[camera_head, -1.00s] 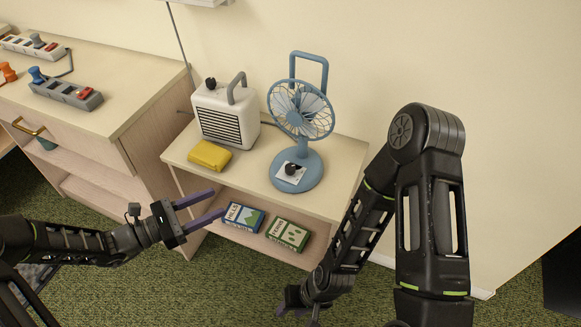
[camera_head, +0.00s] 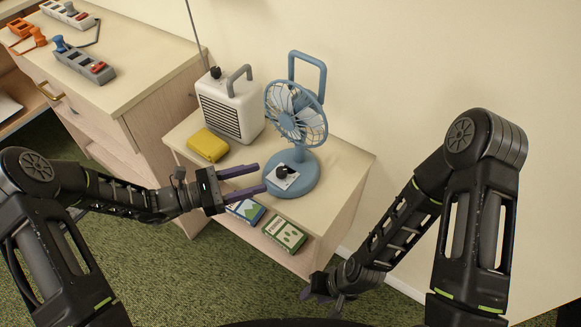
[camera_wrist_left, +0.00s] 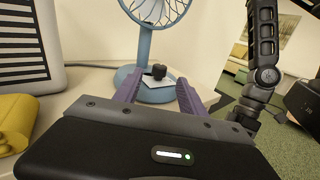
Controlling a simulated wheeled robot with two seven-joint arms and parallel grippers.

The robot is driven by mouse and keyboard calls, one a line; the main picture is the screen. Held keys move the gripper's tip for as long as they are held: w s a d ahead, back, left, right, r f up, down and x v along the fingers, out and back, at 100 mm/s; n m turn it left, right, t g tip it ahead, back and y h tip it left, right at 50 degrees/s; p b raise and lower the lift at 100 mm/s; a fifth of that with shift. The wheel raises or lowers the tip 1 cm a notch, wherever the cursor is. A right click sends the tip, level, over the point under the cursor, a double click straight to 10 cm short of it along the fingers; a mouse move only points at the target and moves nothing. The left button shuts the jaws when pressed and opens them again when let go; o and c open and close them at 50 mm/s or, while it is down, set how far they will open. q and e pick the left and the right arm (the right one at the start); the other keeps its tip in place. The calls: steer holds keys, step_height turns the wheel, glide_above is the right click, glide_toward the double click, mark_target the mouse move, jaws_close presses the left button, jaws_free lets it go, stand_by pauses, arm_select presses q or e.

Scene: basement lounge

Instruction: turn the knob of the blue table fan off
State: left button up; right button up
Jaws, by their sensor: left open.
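The blue table fan (camera_head: 297,114) stands upright on a small light wood cabinet. Its black knob (camera_head: 282,172) sits on a white plate on the round blue base (camera_head: 305,183). My left gripper (camera_head: 262,177) is open and empty, its purple fingertips just left of the knob. In the left wrist view the knob (camera_wrist_left: 159,71) shows between the two fingers, beyond their tips; it looks apart from them. My right gripper (camera_head: 323,292) hangs low in front of the cabinet, apart from the fan; its fingers are too small and dark to judge.
Small boxes (camera_head: 285,235) lie on the shelf below. A wider cabinet (camera_head: 125,80) with power strips stands at left.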

mark_target(282, 170)
arm_select(q)
steer(key=shift+p+x, duration=0.45)
steer(key=shift+x, duration=3.5)
steer(key=shift+a, duration=0.1)
steer(key=shift+c, duration=0.3)
jaws_close()
